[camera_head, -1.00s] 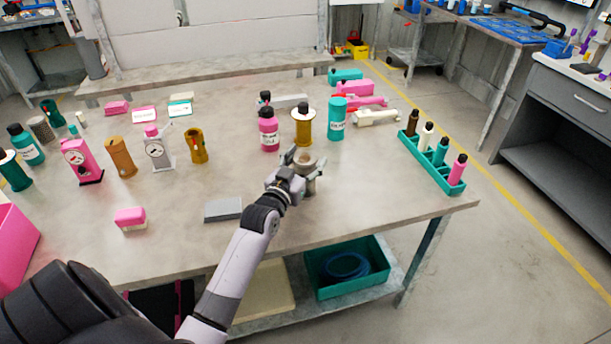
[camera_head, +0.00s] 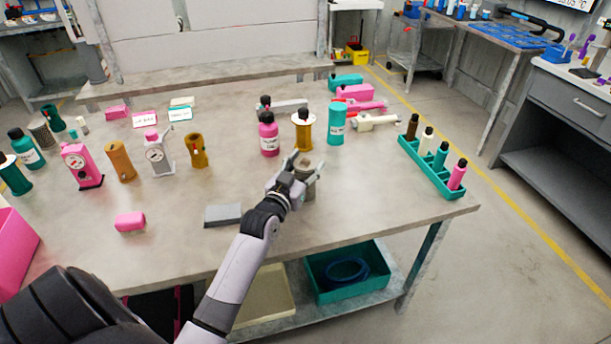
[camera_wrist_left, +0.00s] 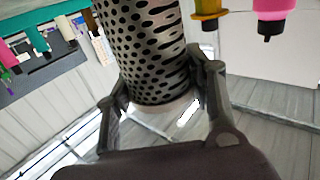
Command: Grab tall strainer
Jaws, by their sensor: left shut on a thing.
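A tall strainer, a grey metal cylinder full of holes, (camera_wrist_left: 145,50) fills the upper middle of the left wrist view. It stands between both fingers of my left gripper (camera_wrist_left: 160,100), which is shut on it. In the head view the strainer (camera_head: 309,188) is at the front right of the table, mostly hidden by my left gripper (camera_head: 306,168). A second perforated cylinder (camera_head: 41,134) stands at the far left of the table. My right gripper is not in view.
A teal rack of bottles (camera_head: 430,170) is at the right edge.

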